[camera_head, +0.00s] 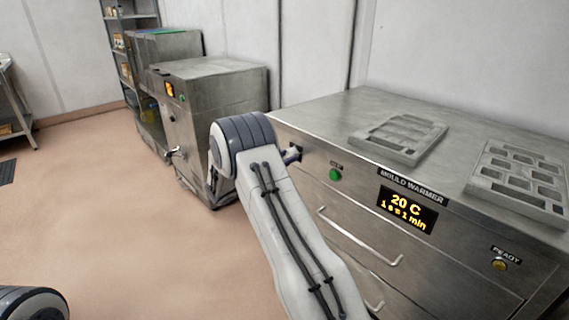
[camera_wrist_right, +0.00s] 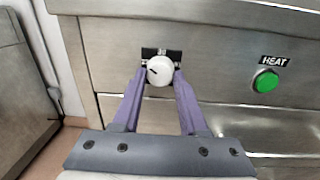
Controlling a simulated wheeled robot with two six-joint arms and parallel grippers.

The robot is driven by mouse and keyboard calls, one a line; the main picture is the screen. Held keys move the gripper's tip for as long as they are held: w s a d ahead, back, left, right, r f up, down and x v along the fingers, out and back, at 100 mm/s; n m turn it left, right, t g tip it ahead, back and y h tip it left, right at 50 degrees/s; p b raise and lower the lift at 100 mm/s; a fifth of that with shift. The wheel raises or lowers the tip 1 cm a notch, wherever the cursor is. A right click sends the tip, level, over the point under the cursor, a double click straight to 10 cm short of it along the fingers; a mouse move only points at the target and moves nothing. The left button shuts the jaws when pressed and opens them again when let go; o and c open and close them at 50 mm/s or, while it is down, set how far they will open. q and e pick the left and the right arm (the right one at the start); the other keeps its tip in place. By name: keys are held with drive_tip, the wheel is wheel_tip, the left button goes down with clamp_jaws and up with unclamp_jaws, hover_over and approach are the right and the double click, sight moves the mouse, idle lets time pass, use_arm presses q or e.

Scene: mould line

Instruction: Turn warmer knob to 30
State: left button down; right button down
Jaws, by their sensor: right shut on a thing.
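The mould warmer (camera_head: 345,105) is a steel cabinet on the right in the head view. Its display (camera_head: 408,209) reads 20 C, with a line ending in "min" below. The warmer knob (camera_wrist_right: 160,71) is round and white with a dark pointer mark toward its left side. A dark label (camera_wrist_right: 161,52) above it seems to read 30. My right gripper (camera_wrist_right: 159,78) is shut on the knob, one purple finger on each side. In the head view the right gripper (camera_head: 292,154) is at the warmer's front left, and my arm mostly hides the knob. My left gripper is not in view.
A green HEAT button (camera_wrist_right: 266,81) is right of the knob. Drawer handles (camera_head: 360,240) stick out below. Two moulds, one nearer the left (camera_head: 398,137) and one right (camera_head: 520,180), lie on the warmer's top. Another steel cabinet (camera_head: 215,90) stands left, with open floor before it.

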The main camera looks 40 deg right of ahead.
drive_tip(key=shift+f+m+g+h+b, duration=0.1)
drive_tip(key=shift+m+g+h+b, duration=0.2)
drive_tip(key=shift+m+b, duration=5.45)
drive_tip(key=shift+c, duration=2.2)
unclamp_jaws()
drive_tip(key=a+p, duration=0.1)
drive_tip(key=a, duration=0.9)
drive_tip(key=shift+s+a+f, duration=0.2)
drive_tip(key=shift+s+a, duration=0.05)
drive_tip(key=shift+s, duration=0.2)
